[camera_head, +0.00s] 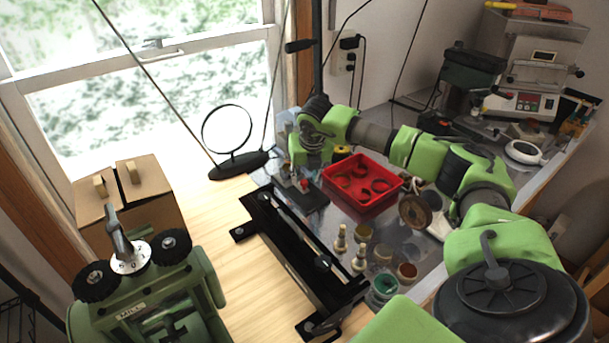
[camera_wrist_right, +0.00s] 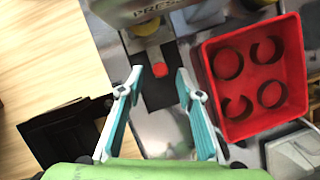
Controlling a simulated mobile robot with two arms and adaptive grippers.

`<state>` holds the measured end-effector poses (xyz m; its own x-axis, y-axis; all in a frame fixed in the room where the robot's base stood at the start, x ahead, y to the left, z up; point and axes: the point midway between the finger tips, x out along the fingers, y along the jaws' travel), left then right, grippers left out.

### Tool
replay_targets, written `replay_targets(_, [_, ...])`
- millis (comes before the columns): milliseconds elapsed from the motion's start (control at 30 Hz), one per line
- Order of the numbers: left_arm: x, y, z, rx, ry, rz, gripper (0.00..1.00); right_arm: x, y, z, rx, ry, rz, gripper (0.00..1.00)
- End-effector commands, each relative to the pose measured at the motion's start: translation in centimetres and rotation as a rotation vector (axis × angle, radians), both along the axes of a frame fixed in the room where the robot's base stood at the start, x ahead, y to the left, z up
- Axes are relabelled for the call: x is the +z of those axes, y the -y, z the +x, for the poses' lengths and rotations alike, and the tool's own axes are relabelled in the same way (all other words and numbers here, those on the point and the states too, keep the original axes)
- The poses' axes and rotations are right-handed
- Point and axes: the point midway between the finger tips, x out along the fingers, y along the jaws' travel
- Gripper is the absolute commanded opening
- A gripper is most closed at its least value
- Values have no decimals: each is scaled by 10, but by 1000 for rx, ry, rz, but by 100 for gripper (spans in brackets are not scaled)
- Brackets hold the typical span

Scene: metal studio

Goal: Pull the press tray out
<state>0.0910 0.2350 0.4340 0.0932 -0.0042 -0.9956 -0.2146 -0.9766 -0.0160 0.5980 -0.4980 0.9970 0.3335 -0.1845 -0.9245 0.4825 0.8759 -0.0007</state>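The press (camera_wrist_right: 145,8), with part of its lettering readable, is at the top of the right wrist view. A dark tray (camera_wrist_right: 165,97) with a red knob (camera_wrist_right: 160,70) sticks out from its base toward me. In the head view the dark tray (camera_head: 312,203) lies left of the red bin, and my arm hides most of the press. My right gripper (camera_wrist_right: 159,74) is open, its teal fingers on either side of the red knob, with a gap on both sides. I cannot tell whether the fingertips are level with the knob. My left gripper is not in view.
A red bin (camera_wrist_right: 211,86) with several dark rings stands close to the right of my right gripper. A black frame (camera_head: 285,250) lies across the bench front. Small bottles and jars (camera_head: 383,288) stand nearby. A green mill (camera_head: 150,305) is at the left.

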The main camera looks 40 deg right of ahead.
Motion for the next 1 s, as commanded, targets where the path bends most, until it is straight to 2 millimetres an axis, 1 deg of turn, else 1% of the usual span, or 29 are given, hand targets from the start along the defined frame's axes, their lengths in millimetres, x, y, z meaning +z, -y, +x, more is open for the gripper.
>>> replay_targets(100, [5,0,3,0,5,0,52,-12,2,5,-2,-1,2,33])
replay_targets(200, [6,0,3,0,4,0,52,-19,3,7,0,0,1,33])
replay_targets(333, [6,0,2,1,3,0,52,-22,5,8,0,0,0,33])
replay_targets(533, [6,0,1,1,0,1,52,-22,5,8,0,0,0,33])
replay_targets(567, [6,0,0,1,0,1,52,-22,5,8,0,0,0,25])
replay_targets(600, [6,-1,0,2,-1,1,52,-22,5,8,0,0,0,14])
replay_targets(667, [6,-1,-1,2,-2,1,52,-22,5,8,0,0,0,0])
replay_targets(867, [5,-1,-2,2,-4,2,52,-22,5,8,0,0,0,0])
replay_targets(1000, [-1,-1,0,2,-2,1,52,-24,4,8,0,0,0,0])
